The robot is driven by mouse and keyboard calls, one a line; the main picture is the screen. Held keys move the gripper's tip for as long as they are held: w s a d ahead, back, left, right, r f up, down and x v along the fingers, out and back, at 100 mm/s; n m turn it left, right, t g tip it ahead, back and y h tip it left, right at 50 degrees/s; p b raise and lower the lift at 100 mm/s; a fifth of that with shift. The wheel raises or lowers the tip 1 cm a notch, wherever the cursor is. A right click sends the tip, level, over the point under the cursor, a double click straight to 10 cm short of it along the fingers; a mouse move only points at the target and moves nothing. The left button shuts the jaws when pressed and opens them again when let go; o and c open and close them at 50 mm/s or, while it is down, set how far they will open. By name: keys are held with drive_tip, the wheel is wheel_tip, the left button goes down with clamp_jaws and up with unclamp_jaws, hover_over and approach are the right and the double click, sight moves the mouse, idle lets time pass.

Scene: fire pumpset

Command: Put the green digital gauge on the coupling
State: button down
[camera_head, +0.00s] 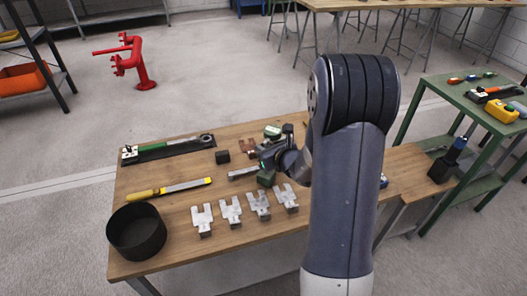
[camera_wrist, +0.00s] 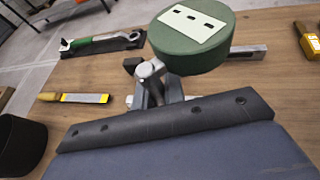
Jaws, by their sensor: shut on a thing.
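The green digital gauge (camera_wrist: 180,55) is a round green drum with a pale, dark-slotted face, tilted above the table in the wrist view. Its metal stem (camera_wrist: 151,72) points down toward my gripper (camera_wrist: 158,97), which is shut on it. I cannot make out which thing is the coupling; my arm hides part of the table.
Several pale metal brackets (camera_head: 231,210) stand along the front of the wooden table (camera_head: 165,250). A black bowl (camera_head: 136,232), a yellow-handled file (camera_head: 170,188), a wrench tray (camera_head: 168,149) and a black block (camera_head: 222,157) lie to the left. A green table (camera_head: 430,95) stands at right.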

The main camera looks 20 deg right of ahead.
drive_tip(key=shift+f, duration=0.3)
drive_tip(key=c, duration=1.9)
unclamp_jaws()
drive_tip(key=shift+f, duration=0.1)
drive_tip(key=shift+c, duration=0.2)
drive_tip(key=o, duration=0.5)
drive_tip(key=shift+c, duration=0.2)
